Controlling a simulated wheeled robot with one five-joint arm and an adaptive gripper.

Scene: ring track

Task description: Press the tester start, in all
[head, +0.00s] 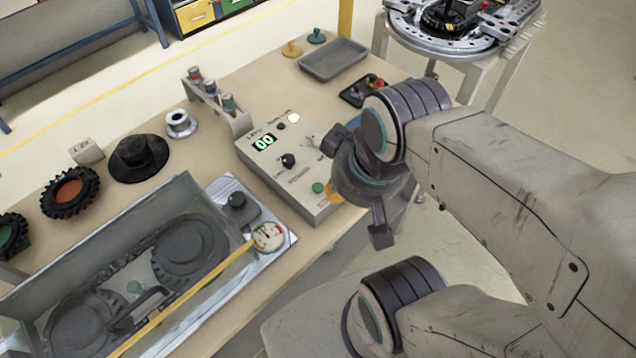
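The tester is a beige box (270,175) on the bench, left of my gripper, with a lit display reading 00 (264,142). Its top carries a black knob (288,160), a glowing pale lamp (293,118) and a small green button (318,187) near the front right corner. An orange-yellow round part (335,192) shows at that corner, partly hidden by my gripper. The small labels are too blurred to tell which control is the start. My gripper (358,188) is over the box's right edge, its two dark fingers spread apart with nothing seen between them. Contact cannot be told.
A lidded clear case (100,250) with a gauge (268,236) stands front left. Wheels (70,192), a black hub (140,158), a rack of small cans (215,98) and a grey tray (333,60) are on the bench. A round machine stand (460,45) is behind.

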